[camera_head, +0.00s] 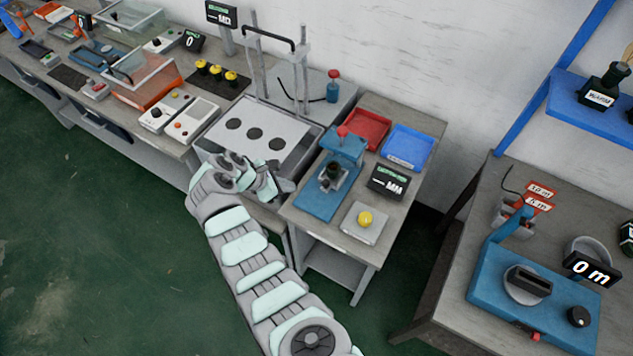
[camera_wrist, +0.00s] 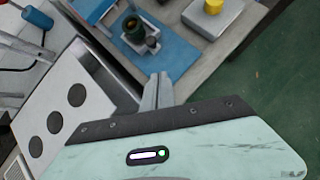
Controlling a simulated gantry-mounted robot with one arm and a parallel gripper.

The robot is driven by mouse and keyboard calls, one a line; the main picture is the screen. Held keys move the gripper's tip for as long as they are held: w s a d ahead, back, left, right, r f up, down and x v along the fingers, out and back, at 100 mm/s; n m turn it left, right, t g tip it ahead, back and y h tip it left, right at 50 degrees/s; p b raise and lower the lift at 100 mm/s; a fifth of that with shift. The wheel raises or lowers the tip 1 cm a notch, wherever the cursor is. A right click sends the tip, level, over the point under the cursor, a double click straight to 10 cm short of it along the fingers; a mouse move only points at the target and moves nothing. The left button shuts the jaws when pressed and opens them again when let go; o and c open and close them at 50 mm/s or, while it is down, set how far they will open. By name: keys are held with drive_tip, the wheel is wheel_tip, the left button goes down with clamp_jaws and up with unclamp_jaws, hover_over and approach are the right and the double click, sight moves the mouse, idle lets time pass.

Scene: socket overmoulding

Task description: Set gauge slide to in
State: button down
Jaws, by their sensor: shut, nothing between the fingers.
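The blue gauge station (camera_head: 318,202) stands on the small bench right of the press, with a red-knobbed upright part (camera_head: 343,133). Its grey slide fixture (camera_head: 338,182) carries a dark round part (camera_head: 333,170). In the wrist view the blue base (camera_wrist: 177,55) and the dark part (camera_wrist: 134,28) show at the top. My gripper (camera_head: 286,186) is at the left edge of this bench, apart from the gauge. In the wrist view its fingers (camera_wrist: 158,92) are together and empty, below the blue base. I cannot tell whether the slide is in or out.
A display reading "— MM" (camera_head: 388,182) and a yellow button on a grey pad (camera_head: 365,220) are right of the gauge. A red tray (camera_head: 367,129) and a blue tray (camera_head: 407,146) lie behind. The grey plate with three dark discs (camera_head: 283,130) is left.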

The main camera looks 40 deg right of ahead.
drive_tip(key=d+f+b, duration=0.1)
drive_tip(key=d+f, duration=0.1)
drive_tip(key=d+f+n+b, duration=0.1)
drive_tip(key=d+f+b, duration=0.1)
drive_tip(key=f, duration=0.1)
drive_tip(key=d+f+n+b, duration=0.1)
drive_tip(key=f, duration=0.2)
drive_tip(key=shift+s+d+h+b, duration=0.3)
drive_tip(key=shift+s+d+b, duration=0.05)
drive_tip(key=shift+d+b, duration=0.05)
drive_tip(key=shift+s+d, duration=0.15)
drive_tip(key=shift+d, duration=0.5)
drive_tip(key=shift+s+d, duration=0.15)
drive_tip(key=shift+d, duration=0.45)
drive_tip(key=shift+d+b, duration=0.45)
drive_tip(key=shift+d, duration=0.15)
